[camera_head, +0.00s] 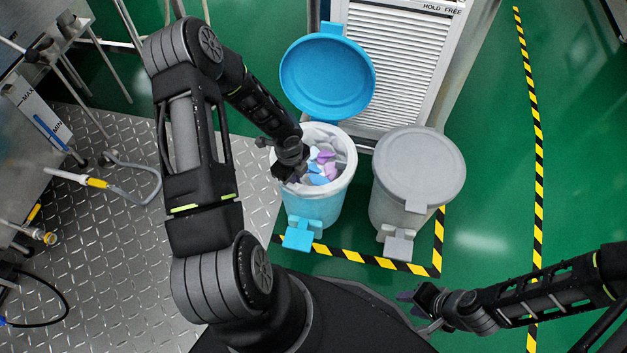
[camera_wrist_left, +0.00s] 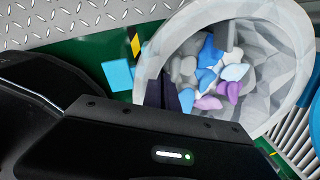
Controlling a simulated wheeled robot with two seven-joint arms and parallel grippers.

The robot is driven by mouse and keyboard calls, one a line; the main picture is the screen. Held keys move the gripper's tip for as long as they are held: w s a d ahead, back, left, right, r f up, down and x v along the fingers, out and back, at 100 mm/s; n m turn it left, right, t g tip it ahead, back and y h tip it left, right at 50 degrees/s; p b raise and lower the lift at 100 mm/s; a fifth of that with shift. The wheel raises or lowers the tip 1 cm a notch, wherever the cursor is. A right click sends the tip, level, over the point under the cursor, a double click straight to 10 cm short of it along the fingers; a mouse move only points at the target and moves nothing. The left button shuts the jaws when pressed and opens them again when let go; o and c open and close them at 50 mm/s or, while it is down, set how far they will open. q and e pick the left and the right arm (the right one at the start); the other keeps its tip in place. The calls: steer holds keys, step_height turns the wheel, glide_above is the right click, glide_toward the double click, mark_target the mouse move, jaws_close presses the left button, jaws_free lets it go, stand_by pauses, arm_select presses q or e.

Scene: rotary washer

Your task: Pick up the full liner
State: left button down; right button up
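The full liner (camera_head: 341,144) is a whitish bag inside a blue pedal bin (camera_head: 315,206) with its lid up. It holds several crumpled blue, white and purple pieces and also fills the upper right of the left wrist view (camera_wrist_left: 268,60). My left gripper (camera_head: 283,172) is at the left side of the bin's mouth. In the left wrist view its dark fingers (camera_wrist_left: 163,93) are close together and overlap the liner's near rim. Whether they grip the liner is unclear. My right gripper (camera_head: 412,300) is low on the right, away from the bins. Its finger gap is not clear.
The bin's raised blue lid (camera_head: 327,76) stands behind its mouth. A closed grey pedal bin (camera_head: 418,170) stands to the right, near a louvred cabinet (camera_head: 395,65). Yellow-black tape (camera_head: 375,260) runs in front. Green floor at the right is open.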

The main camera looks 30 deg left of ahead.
arm_select(q)
steer(key=shift+r, duration=0.2)
stand_by(0.5)
step_height(320, 180, up, 18)
steer(key=p, duration=0.6)
steer(key=shift+f+p, duration=0.15)
steer(key=shift+p, duration=0.25)
